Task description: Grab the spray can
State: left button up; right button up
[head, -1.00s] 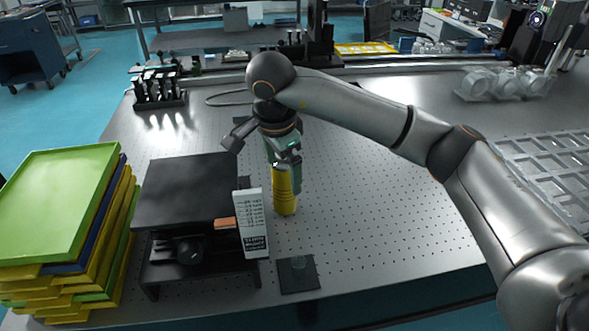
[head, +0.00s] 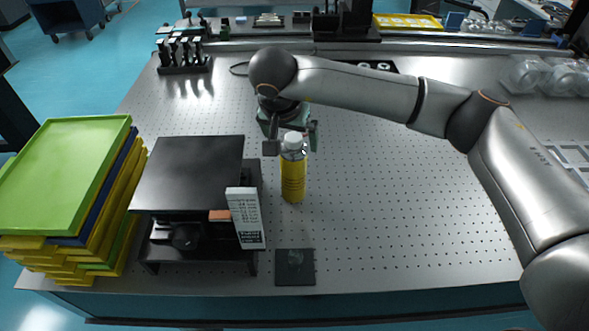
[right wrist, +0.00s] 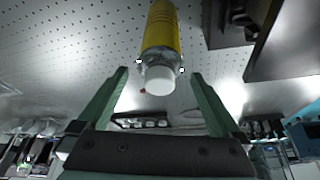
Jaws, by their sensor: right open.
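The spray can (head: 293,178) is a yellow cylinder with a white cap, standing upright on the perforated table to the right of the black stand. My right gripper (head: 292,138) is open and empty, on the far side of the can at about the height of its top. In the right wrist view, the can (right wrist: 162,35) comes in from the top edge with its white cap toward the camera, between the lines of the two green fingers (right wrist: 158,76), near their tips. The fingers do not appear to press on it. My left gripper is out of view.
A black two-level stand (head: 190,175) with a white label card (head: 246,218) is close on the can's left. Stacked green, yellow and blue trays (head: 65,190) are further left. A small dark plate (head: 295,267) lies in front.

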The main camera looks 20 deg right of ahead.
aim_at(294, 172)
jog(key=x, duration=0.3)
jog(key=p+x, duration=0.1)
jog(key=x, duration=0.3)
jog(key=shift+s+a+f, duration=0.1)
jog(key=shift+s+f, duration=0.05)
jog(key=shift+f, duration=0.3)
jog(key=shift+c, duration=0.2)
jog(key=c, duration=1.5)
jog(key=shift+r, duration=0.1)
jog(key=shift+c, duration=0.2)
jog(key=shift+r, duration=0.1)
